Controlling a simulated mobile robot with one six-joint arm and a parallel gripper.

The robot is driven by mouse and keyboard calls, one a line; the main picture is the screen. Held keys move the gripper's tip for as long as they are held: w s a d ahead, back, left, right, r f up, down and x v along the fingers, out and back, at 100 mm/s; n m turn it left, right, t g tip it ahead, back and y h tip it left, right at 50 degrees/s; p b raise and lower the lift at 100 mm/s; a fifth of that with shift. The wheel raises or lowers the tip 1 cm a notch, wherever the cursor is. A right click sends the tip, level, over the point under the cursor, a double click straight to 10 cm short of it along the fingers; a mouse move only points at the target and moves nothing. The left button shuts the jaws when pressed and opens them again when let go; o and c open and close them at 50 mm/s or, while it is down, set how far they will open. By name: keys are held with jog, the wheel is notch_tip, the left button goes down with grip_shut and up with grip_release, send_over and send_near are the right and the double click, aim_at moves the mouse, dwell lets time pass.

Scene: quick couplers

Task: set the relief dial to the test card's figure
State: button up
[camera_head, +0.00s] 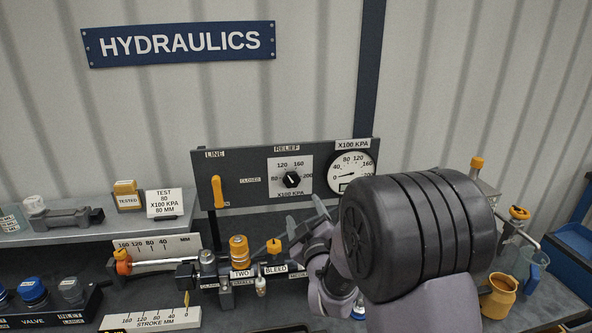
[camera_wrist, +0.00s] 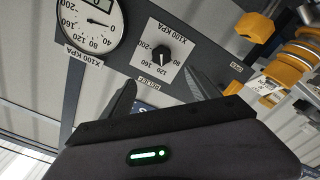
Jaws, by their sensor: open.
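The relief dial (camera_head: 291,179) is a black knob on a white plate marked 80, 120, 160 and 200, under the RELIEF label on the grey panel. It also shows upside down in the wrist view (camera_wrist: 161,55); its exact setting is too small to read. The test card (camera_head: 164,202) stands on the left shelf and reads TEST, 80 X100 KPA, 60 MM. My gripper (camera_head: 305,215) is open and empty, below and in front of the dial. In the wrist view its two fingers (camera_wrist: 161,78) point toward the dial, one on each side, apart from the knob.
A round gauge (camera_head: 351,173) sits right of the dial, its needle near the low end. A yellow LINE lever (camera_head: 217,192) is at the panel's left. Below stand couplers and an amber cylinder (camera_head: 239,251). A yellow jug (camera_head: 498,297) is at right.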

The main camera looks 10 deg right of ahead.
aim_at(291, 181)
jog(key=w, duration=1.5)
jog(key=shift+w+a, duration=0.2)
jog(key=shift+w, duration=0.15)
jog(key=c, duration=1.4)
jog(key=shift+f+b, duration=0.1)
jog(key=shift+b, duration=0.25)
jog(key=shift+n, duration=0.3)
jog(key=n+b, duration=0.1)
jog(key=b, duration=0.1)
jog(key=shift+f+n+b, duration=0.15)
jog(key=shift+n+b, duration=0.15)
jog(key=shift+n, duration=0.1)
jog(key=n+b, duration=0.2)
jog(key=shift+n, duration=0.4)
jog(key=n+b, duration=0.2)
jog(key=n, duration=0.1)
jog(key=shift+n+b, duration=0.8)
jog(key=shift+n, duration=1)
